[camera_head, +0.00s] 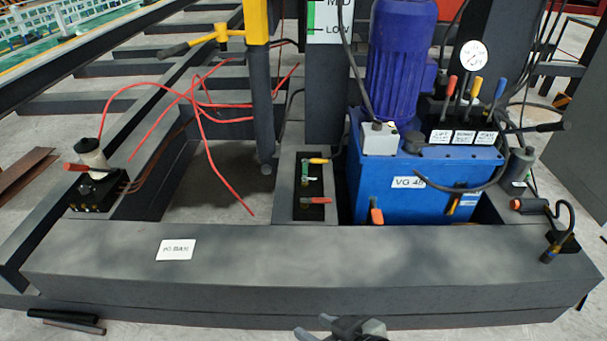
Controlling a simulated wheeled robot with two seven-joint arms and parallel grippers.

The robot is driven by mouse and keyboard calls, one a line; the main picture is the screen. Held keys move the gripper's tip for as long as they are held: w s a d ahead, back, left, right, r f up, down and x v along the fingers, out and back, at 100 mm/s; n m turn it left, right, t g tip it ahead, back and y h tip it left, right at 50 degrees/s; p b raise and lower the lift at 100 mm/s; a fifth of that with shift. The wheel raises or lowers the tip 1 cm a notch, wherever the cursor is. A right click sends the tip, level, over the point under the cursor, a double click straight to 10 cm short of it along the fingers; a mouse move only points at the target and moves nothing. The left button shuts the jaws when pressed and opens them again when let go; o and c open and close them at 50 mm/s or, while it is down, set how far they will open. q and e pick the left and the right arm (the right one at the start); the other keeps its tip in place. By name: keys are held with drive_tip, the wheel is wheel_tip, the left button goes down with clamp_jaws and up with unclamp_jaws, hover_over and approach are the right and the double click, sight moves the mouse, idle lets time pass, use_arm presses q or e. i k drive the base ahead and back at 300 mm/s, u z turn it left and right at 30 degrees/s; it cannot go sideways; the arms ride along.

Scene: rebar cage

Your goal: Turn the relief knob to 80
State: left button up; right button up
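No knob labelled relief can be read here. A blue hydraulic unit (425,185) marked "VG-45" stands at the back right, with a round white gauge (473,55) above its levers; the gauge reading is too small to tell. Orange-ended fittings that could be knobs show at the unit's lower front (376,212) and at its right side (516,204). My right gripper (314,326) is at the bottom edge, partly cut off, its fingertips apart with nothing visible between them. It is well in front of the unit, apart from it. My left gripper is not in view.
A thick grey beam (310,258) lies between my gripper and the unit. Levers with red, yellow and blue grips (476,88) rise from the unit. A yellow post (257,22), red hoses (205,125) and a small valve block (315,190) stand left of it.

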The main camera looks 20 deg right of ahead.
sight(465, 97)
drive_tip(key=k, duration=0.45)
drive_tip(key=u, duration=0.6)
drive_tip(key=i, duration=0.6)
drive_tip(key=z, duration=2.1)
